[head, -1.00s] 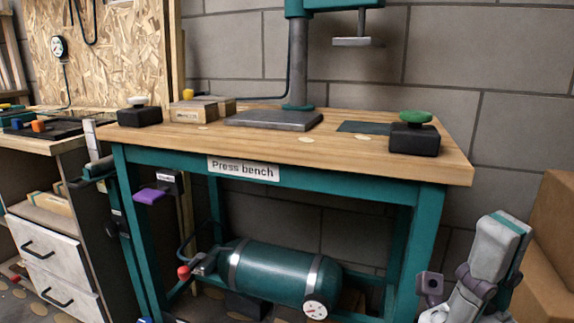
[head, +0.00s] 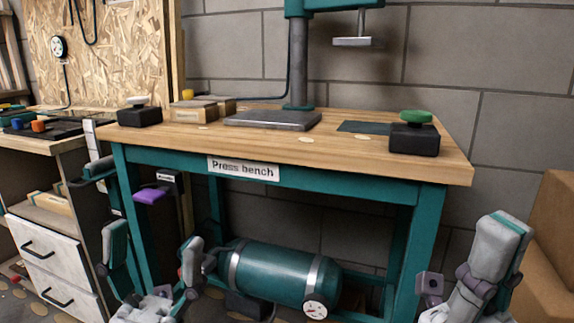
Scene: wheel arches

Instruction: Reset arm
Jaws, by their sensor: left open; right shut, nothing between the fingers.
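My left gripper (head: 154,236) is at the lower left, its two grey-and-teal fingers spread wide and pointing up, with nothing between them. It shows in front of the press bench's left leg and the left end of the green tank (head: 275,272). My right gripper (head: 505,224) is at the lower right, right of the bench's front right leg. Its fingers are together and hold nothing. The press bench (head: 340,148) has a wooden top and teal frame.
On the bench are a black box with a green button (head: 414,136), a black box with a pale knob (head: 139,114), wooden blocks (head: 190,111) and the press base (head: 272,120). A purple lever (head: 150,195) is by the left leg. A brown box (head: 550,235) stands at right.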

